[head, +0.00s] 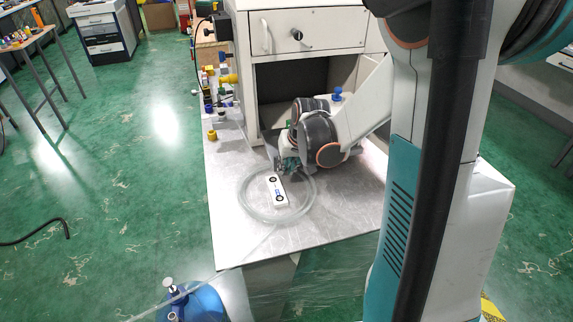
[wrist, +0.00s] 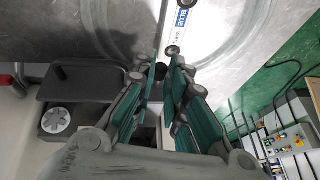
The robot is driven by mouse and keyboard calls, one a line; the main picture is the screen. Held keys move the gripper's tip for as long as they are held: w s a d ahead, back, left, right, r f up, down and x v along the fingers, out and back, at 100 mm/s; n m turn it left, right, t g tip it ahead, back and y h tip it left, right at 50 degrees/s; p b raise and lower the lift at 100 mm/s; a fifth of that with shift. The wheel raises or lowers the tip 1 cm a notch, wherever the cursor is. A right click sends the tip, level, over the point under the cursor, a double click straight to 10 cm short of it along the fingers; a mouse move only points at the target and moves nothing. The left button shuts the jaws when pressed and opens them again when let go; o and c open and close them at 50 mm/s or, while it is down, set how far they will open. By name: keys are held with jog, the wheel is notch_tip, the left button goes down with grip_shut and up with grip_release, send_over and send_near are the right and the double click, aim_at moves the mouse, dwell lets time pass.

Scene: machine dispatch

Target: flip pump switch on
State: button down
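I cannot make out a clearly marked pump switch. A white plate (head: 277,191) with two dark round parts and a blue label lies on the bench inside a coil of clear hose (head: 246,207). The plate also shows at the top of the wrist view (wrist: 199,30), with the word BLUE on it. A dark grey unit with a pale round knob (wrist: 56,120) shows at the left of the wrist view. My gripper (head: 283,170) points down beside the plate. In the wrist view its teal fingers (wrist: 165,66) stand close together with a narrow gap; I see nothing held.
The bench (head: 340,215) is bare right of the coil. A white drawer cabinet (head: 310,28) stands behind my gripper. Small coloured fittings (head: 220,85) line the left edge. A blue vessel (head: 200,303) stands low in front. A button panel (wrist: 290,142) shows at the right.

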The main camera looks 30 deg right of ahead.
jog(key=shift+w+d+r+g+y+p, duration=0.1)
jog(key=shift+w+r+g+y+p, duration=0.35)
jog(key=shift+g+p, duration=0.45)
jog(key=shift+w+d+r+g+p, duration=0.1)
jog(key=shift+w+r+g+p, duration=0.1)
jog(key=shift+g, duration=0.4)
jog(key=shift+w+r+g+p, duration=0.1)
jog(key=shift+g+p, duration=0.05)
jog(key=shift+g, duration=0.45)
jog(key=shift+s, duration=0.1)
jog(key=c, duration=1.6)
grip_release()
notch_tip(320, 180, up, 12)
jog(key=d, duration=0.1)
jog(key=shift+s, duration=0.3)
jog(key=shift+d+f, duration=0.1)
